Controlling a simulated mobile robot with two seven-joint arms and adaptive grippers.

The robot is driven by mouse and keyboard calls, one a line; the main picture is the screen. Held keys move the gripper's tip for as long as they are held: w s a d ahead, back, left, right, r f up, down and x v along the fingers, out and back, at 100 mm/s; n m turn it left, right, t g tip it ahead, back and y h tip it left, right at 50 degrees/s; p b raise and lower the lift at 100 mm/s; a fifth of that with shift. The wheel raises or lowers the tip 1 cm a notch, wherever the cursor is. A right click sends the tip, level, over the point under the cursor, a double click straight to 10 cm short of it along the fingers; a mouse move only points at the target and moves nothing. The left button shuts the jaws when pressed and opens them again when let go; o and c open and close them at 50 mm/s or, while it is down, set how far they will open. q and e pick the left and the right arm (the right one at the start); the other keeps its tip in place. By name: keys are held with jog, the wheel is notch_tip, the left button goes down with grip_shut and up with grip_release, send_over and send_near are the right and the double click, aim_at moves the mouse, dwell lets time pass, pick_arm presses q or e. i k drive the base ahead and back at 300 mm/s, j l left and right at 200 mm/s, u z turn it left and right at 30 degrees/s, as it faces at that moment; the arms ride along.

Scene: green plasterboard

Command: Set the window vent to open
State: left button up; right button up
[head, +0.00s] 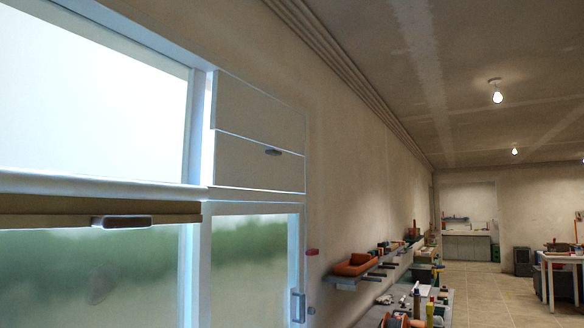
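The window fills the left of the head view, with a bright upper pane (90,100) and a lower pane (90,270) showing blurred greenery. A long tan strip (45,220) runs across below the white crossbar, with a rounded brown handle (122,221) on its front. To the right of the upper pane are two pale stacked panels (258,110) with a small dark grey handle (272,152) near their dividing line. I cannot tell for sure which of these is the vent or how far it is open. Neither gripper is in view.
A narrower glazed section (248,260) with a grey handle (297,306) is below the panels. An orange tray (355,265) sits on a wall shelf to the right. A cluttered workbench (440,300) stands below it. Tiled floor (490,305) is open farther right.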

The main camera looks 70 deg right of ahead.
aim_at(239, 162)
jog(key=z, duration=2.05)
jog(key=i+l+u, duration=0.3)
jog(key=i+u, duration=0.15)
jog(key=i, duration=0.05)
